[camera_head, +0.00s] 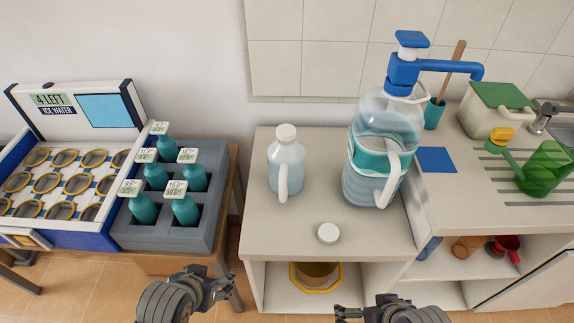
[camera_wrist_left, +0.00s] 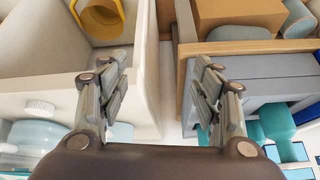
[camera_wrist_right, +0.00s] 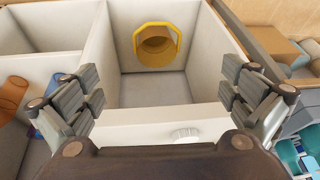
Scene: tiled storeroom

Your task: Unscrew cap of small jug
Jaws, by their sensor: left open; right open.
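The small jug (camera_head: 286,170) stands upright on the beige counter, translucent with a handle. A white cap (camera_head: 286,133) sits on its neck. A separate loose white cap (camera_head: 328,233) lies on the counter near the front edge; a white ribbed cap also shows in the right wrist view (camera_wrist_right: 186,133) and the left wrist view (camera_wrist_left: 40,108). My left gripper (camera_head: 208,284) is open and empty, in front of the counter and left of the jug. My right gripper (camera_head: 365,308) is open and empty at the bottom edge, in front of the counter.
A large jug (camera_head: 372,185) with a blue pump (camera_head: 403,72) stands right of the small jug. A grey crate (camera_head: 212,215) of teal bottles is at the left. An open shelf with a yellow-rimmed bucket (camera_head: 315,278) lies below. The counter is clear around the loose cap.

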